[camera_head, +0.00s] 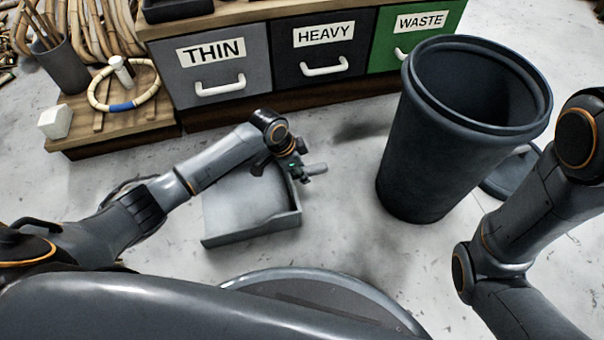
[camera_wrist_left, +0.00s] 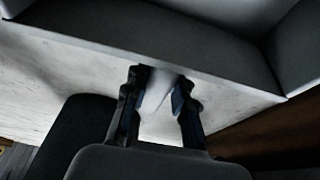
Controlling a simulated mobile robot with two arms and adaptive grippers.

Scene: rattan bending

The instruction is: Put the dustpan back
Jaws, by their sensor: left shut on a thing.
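The grey dustpan (camera_head: 240,208) is in the middle left of the head view, at or just above the floor; I cannot tell if it touches. My left gripper (camera_head: 304,170) is at its right side, shut on its short handle (camera_head: 316,169). In the left wrist view, the two fingers of the left gripper (camera_wrist_left: 160,105) close around the pale handle (camera_wrist_left: 158,92), with the dustpan's wall (camera_wrist_left: 150,40) across the top. My right arm shows at the right edge of the head view, but its gripper is out of view.
A dark bin (camera_head: 425,150) stands open to the right, with a round dark lid (camera_head: 512,175) behind it on the floor. Drawers labelled THIN (camera_head: 212,75), HEAVY (camera_head: 325,45) and WASTE (camera_head: 415,45) line the back. A low wooden platform (camera_head: 130,132) holds a rattan ring (camera_head: 97,99).

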